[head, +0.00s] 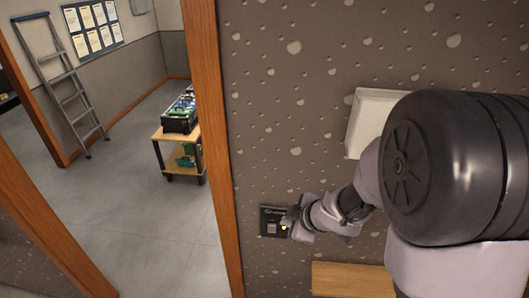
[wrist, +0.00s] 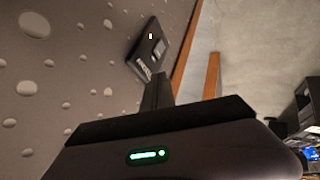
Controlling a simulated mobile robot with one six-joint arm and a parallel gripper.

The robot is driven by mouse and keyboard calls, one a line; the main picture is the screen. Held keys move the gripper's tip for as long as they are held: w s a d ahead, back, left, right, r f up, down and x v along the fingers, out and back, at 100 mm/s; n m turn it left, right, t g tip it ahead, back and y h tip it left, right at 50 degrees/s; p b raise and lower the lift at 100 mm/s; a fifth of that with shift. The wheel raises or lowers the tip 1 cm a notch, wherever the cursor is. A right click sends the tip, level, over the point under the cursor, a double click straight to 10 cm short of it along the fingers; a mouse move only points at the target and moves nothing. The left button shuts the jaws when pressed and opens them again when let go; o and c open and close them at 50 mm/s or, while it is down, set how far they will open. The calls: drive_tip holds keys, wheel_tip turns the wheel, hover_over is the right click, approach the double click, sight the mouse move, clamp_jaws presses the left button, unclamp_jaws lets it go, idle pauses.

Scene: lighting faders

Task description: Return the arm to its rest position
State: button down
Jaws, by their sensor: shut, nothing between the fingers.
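My arm reaches down from the right in the head view, bent at its joints and stretched toward the wall. My gripper (head: 290,220) is at the right edge of a small black wall panel (head: 270,228) and hides part of it. In the wrist view my gripper's dark fingers (wrist: 158,88) are together and empty. The black panel (wrist: 148,48) shows beyond them, with a small white light and a grey patch on its face. I cannot tell whether the fingertips touch the panel.
The speckled wall (head: 290,110) carries a white box (head: 367,118) behind my arm and a wooden ledge (head: 345,280) below. Left of it is a doorway with a wooden frame (head: 212,130). Beyond stand a cart (head: 170,150) and a ladder (head: 68,88); the floor between is clear.

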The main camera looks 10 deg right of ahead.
drive_tip(key=s+d+f+m+t+h+b, duration=0.1)
drive_tip(key=s+d+f+m+h+b, duration=0.35)
drive_tip(key=b, duration=0.85)
drive_tip(key=s+d+f+m+h+b, duration=0.15)
drive_tip(key=f+m+b, duration=0.35)
drive_tip(key=f+b, duration=0.5)
drive_tip(key=s+a+f+m+g+y+b, duration=0.1)
drive_tip(key=s+a+f+m+b, duration=0.3)
drive_tip(key=s+b, duration=0.5)
drive_tip(key=s+a+f+m+g+y+b, duration=0.1)
drive_tip(key=s+a+f+m+y+b, duration=0.2)
drive_tip(key=s+a+f+b, duration=0.5)
wheel_tip(320, 180, down, 3)
drive_tip(key=y+b, duration=0.1)
drive_tip(key=b, duration=0.4)
drive_tip(key=shift+s+a+m+b, duration=0.3)
drive_tip(key=shift+s+m, duration=0.05)
drive_tip(key=shift+f, duration=0.1)
